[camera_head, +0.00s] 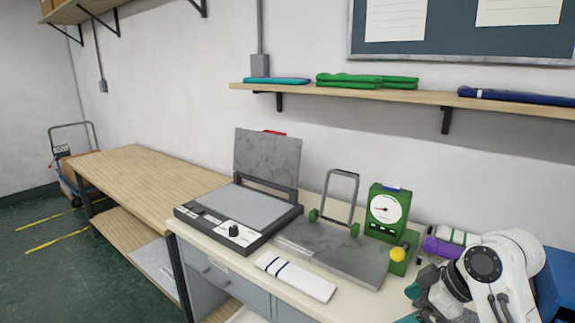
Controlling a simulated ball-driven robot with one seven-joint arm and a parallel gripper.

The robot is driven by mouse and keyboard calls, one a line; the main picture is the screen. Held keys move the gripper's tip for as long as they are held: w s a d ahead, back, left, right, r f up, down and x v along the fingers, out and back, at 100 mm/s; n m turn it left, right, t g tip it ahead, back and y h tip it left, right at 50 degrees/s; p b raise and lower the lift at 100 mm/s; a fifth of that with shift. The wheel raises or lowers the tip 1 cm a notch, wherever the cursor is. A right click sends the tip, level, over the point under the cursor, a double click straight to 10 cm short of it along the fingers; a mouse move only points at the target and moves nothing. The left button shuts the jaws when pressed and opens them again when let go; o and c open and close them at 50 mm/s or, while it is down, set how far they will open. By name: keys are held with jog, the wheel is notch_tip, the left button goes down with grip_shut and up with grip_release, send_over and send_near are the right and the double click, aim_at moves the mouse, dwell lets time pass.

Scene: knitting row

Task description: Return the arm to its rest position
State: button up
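My white arm (505,265) is at the lower right, in front of the right end of the bench, and is partly cut off by the frame edge. Dark and teal parts near its lower left look like my gripper (418,298). Its fingertips are not clear, so I cannot tell whether it is open or shut. I see nothing clearly held in it. A green dial gauge (388,212) with a yellow ball (397,254) stands just to the left of the arm.
A press with its lid raised (240,205), a grey plate with a handle (340,250) and a folded white cloth (296,277) lie on the bench. A purple roll (442,248) and a blue box (555,285) are close to my arm. A shelf (350,93) runs above. The wooden table (150,170) at left is clear.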

jog(key=s+a+f+m+h, duration=0.1)
jog(key=s+a+f+m, duration=0.15)
jog(key=s+f, duration=0.5)
jog(key=s+a+f+m, duration=0.1)
jog(key=s+f+m, duration=0.3)
jog(key=s+f, duration=0.4)
jog(key=s+d+f+m+g+h, duration=0.1)
jog(key=s+d+f+m+h, duration=0.1)
jog(key=s, duration=0.8)
jog(key=s+d+f+m+g+h, duration=0.1)
jog(key=s+d+f+m+h, duration=0.1)
jog(key=s+d+f, duration=0.3)
jog(key=s, duration=0.4)
jog(key=shift+s+d+f+m+g+h, duration=0.2)
jog(key=shift+s+d+m+g+h, duration=0.1)
jog(key=shift+s+m+g, duration=0.1)
